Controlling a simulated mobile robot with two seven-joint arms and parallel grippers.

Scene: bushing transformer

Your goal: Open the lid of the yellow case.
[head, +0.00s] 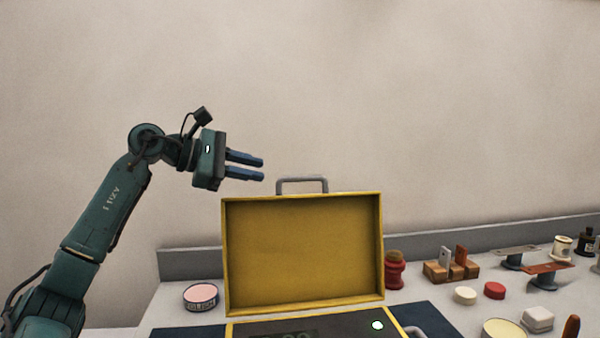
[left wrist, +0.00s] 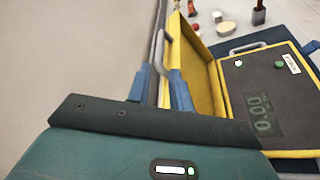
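The yellow case (head: 303,254) has its lid raised, standing roughly upright behind the dark base panel (head: 300,327). A grey handle (head: 302,184) tops the lid. My left gripper (head: 263,169) is left of the handle and a little above the lid's top edge. Its two blue fingers are apart with nothing held between them. In the left wrist view the fingers (left wrist: 160,80) frame the lid's edge and the handle beyond, and the panel (left wrist: 265,95) shows a display. My right gripper is not in view.
A round pink-topped tin (head: 200,297) sits left of the case. To the right are a red object (head: 394,270), wooden blocks (head: 451,270), small round lids (head: 494,290) and a white box (head: 538,318). A low grey ledge (head: 190,263) runs along the wall.

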